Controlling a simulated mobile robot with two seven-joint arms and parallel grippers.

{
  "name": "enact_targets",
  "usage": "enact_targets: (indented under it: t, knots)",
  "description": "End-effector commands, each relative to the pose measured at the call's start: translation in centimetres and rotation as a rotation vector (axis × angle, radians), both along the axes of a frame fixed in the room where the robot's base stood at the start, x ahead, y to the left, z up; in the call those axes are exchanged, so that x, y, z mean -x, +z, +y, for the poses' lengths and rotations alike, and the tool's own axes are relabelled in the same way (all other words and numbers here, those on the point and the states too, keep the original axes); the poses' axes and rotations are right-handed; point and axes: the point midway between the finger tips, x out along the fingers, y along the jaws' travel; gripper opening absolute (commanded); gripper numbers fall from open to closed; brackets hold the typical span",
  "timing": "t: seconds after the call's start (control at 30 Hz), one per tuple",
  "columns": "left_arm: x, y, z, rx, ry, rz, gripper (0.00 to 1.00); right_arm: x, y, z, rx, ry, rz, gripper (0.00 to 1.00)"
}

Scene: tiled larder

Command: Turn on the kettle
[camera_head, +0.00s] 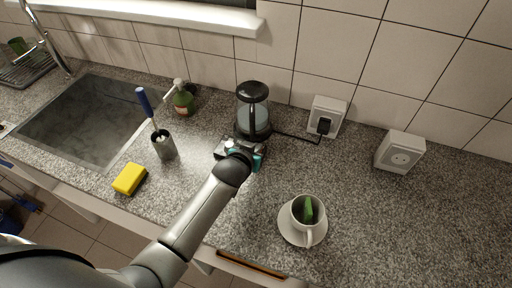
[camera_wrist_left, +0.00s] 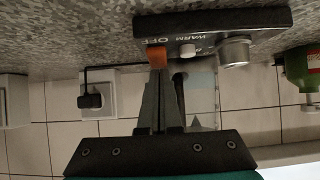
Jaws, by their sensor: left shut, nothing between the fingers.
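The kettle (camera_head: 252,112) is glass with a black lid and stands on the counter near the back wall. Its dark control base appears upside down in the left wrist view (camera_wrist_left: 262,20), with an orange switch (camera_wrist_left: 157,56), the words OFF and WARM, a small light button (camera_wrist_left: 187,50) and a silver knob (camera_wrist_left: 234,52). My left gripper (camera_head: 241,153) is shut and empty in front of the base. In the left wrist view its fingertips (camera_wrist_left: 160,76) are right by the orange switch; I cannot tell if they touch it. The arm hides part of the base. My right gripper is not in view.
A cup (camera_head: 299,217) on a saucer (camera_head: 287,232) stands front right. A yellow sponge (camera_head: 129,179), a metal holder (camera_head: 164,146) with a brush, and a green soap bottle (camera_head: 184,101) stand left, beside the sink (camera_head: 90,118). The kettle's cord runs to a wall socket (camera_head: 327,112).

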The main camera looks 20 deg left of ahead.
Motion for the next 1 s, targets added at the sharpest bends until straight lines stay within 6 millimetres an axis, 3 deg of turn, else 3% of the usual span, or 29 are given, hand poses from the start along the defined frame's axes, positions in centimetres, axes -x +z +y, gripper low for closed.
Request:
enact_targets:
  t: [0.17,0.33,0.63,1.0]
  knots:
    - [-0.1,0.1,0.0,0.001,0.001,0.009,0.00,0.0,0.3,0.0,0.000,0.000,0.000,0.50]
    - [-0.5,0.0,0.0,-0.003,0.001,0.079,0.00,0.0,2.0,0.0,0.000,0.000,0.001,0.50]
    - [-0.5,-0.5,0.0,-0.002,0.001,0.073,0.00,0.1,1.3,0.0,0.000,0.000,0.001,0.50]
    - [-1.8,-0.1,-0.1,-0.001,0.001,0.073,0.00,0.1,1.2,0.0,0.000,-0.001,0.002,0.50]
